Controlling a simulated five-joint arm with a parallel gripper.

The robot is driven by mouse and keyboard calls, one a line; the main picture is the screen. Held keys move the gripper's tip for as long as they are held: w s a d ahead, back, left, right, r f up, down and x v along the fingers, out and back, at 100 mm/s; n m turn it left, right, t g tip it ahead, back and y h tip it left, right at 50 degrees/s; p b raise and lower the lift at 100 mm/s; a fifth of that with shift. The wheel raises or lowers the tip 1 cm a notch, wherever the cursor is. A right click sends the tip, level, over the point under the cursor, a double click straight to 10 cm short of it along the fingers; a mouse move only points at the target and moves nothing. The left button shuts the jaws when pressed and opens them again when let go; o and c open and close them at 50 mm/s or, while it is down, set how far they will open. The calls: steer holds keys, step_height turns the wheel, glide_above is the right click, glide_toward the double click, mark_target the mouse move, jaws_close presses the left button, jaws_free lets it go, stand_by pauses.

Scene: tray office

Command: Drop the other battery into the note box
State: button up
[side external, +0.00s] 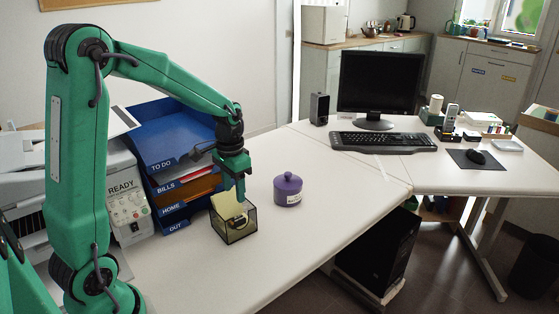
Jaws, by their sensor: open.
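The note box (236,239) is a small dark see-through box on the white desk, in front of the blue letter trays. Yellow notes (227,203) stick up out of it. A small dark and pale item (239,222) shows inside the box; I cannot tell if it is a battery. My gripper (238,190) points down just above the box, with its fingers near the box's rim and the notes. It is open, and I see nothing held in it. I cannot make out a battery elsewhere on the desk.
A purple lidded jar (288,190) stands to the right of the box. Blue stacked trays (165,135) and a printer (125,195) stand behind and to the left. The monitor (380,83) and keyboard (384,141) are farther back. The desk's front middle is clear.

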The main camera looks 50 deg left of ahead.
step_height(320, 180, up, 4)
steer(key=shift+f, duration=0.1)
stand_by(0.6)
steer(key=s+d+r+t, duration=0.2)
steer(key=s+d+r, duration=0.2)
steer(key=s+d, duration=0.2)
steer(key=s+d+r+t, duration=0.3)
steer(key=s+d+r, duration=0.1)
steer(key=s, duration=0.4)
steer(key=shift+s+d+t, duration=0.3)
steer(key=shift+d, duration=0.55)
steer(key=shift+r, duration=0.1)
stand_by(1.0)
